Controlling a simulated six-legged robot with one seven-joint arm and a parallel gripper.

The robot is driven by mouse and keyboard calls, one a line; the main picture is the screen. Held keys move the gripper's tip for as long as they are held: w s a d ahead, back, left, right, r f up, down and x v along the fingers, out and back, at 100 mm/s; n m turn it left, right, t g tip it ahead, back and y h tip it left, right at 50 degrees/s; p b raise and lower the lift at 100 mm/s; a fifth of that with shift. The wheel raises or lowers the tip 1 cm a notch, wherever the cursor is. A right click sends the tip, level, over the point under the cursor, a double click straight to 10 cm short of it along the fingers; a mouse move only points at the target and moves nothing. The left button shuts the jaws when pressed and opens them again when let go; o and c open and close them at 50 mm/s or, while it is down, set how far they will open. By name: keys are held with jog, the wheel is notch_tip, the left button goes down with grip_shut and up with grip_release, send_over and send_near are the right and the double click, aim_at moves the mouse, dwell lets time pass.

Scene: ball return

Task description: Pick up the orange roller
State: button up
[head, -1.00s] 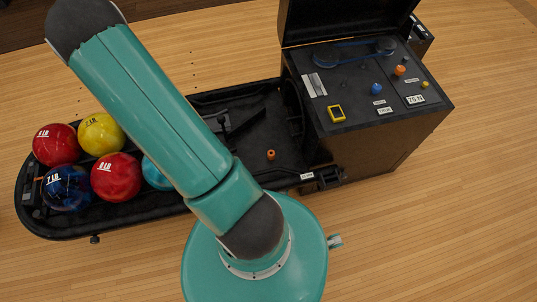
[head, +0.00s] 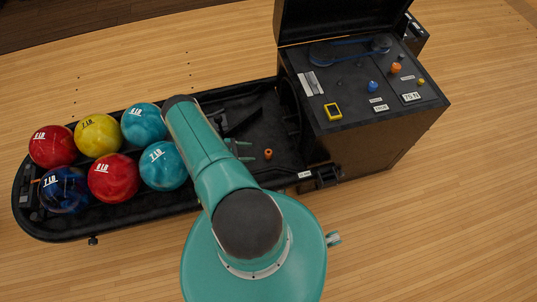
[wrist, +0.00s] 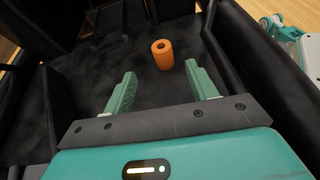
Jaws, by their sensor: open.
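The orange roller (head: 268,154) is a small hollow cylinder on the black floor of the ball return tray (head: 150,222), near the machine box. In the wrist view the orange roller (wrist: 162,54) stands upright with its hole showing on top. My gripper (wrist: 160,82) is open and empty, and the roller is beyond its fingertips, between their lines and closer to the right finger. In the head view my gripper (head: 246,150) shows as green fingers just left of the roller. My arm hides part of the tray. A second orange piece (head: 396,68) sits on the box top.
Several bowling balls (head: 112,178) fill the tray's left part. The black machine box (head: 365,130) with its raised lid (head: 330,18) stands to the right. Tray walls (wrist: 240,60) rise close beside the roller. Dark parts lie behind it.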

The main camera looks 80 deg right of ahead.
aim_at(266, 152)
jog(key=x, duration=0.8)
jog(key=shift+a+r, duration=0.1)
jog(key=shift+a, duration=0.05)
jog(key=c, duration=1.1)
